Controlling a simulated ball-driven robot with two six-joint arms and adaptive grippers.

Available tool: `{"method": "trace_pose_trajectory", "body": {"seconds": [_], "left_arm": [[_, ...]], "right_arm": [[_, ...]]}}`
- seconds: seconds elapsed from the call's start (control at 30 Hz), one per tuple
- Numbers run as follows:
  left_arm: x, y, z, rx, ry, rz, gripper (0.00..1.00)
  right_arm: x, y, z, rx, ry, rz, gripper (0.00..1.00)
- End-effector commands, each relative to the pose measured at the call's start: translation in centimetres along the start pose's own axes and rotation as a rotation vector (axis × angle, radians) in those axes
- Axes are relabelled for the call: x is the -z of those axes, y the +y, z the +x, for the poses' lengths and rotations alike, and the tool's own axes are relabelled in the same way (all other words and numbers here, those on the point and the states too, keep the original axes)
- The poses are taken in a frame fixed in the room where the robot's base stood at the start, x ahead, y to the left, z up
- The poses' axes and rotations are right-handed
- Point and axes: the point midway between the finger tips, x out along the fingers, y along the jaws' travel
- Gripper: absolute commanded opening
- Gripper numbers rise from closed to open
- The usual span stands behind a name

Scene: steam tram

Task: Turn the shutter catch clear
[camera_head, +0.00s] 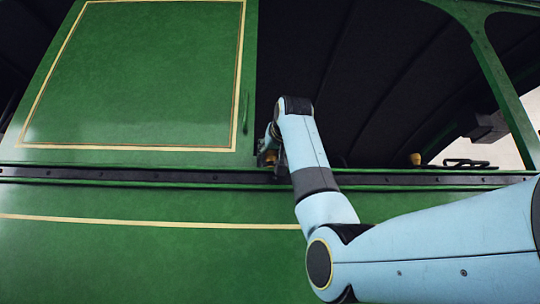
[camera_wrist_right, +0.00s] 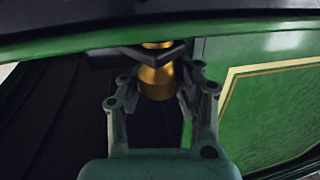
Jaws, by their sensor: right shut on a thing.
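The green shutter (camera_head: 140,75) with cream lining fills the upper left of the head view; its lined edge also shows at the right of the wrist view (camera_wrist_right: 262,95). The brass catch (camera_wrist_right: 157,80) hangs from a dark bracket (camera_wrist_right: 135,57) in the wrist view, beside the shutter's edge. My right gripper (camera_wrist_right: 160,88) is shut on the catch, one finger on each side of it. In the head view my right gripper (camera_head: 268,155) is small and partly hidden by my wrist, just right of the shutter's lower corner. My left gripper is out of view.
A dark rail (camera_head: 110,176) runs along the sill under the shutter, above a green lower panel (camera_head: 130,255). The window opening to the right is dark inside. A wooden-topped handle (camera_head: 415,159) and a dark wheel-like part (camera_head: 466,163) stand beyond the sill.

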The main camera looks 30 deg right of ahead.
Motion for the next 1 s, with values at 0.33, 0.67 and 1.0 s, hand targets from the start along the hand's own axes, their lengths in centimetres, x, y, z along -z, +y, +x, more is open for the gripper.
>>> {"method": "trace_pose_trajectory", "body": {"seconds": [0.33,0.67,1.0], "left_arm": [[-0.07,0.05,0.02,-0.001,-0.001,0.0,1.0],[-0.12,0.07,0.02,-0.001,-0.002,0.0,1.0],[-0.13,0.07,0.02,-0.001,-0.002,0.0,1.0]], "right_arm": [[-0.45,-0.4,0.15,-0.325,-0.013,-0.004,0.0],[-0.42,-0.28,0.15,-0.623,-0.012,-0.007,0.0],[-0.44,-0.15,0.1,-0.793,-0.011,-0.007,0.0]]}}
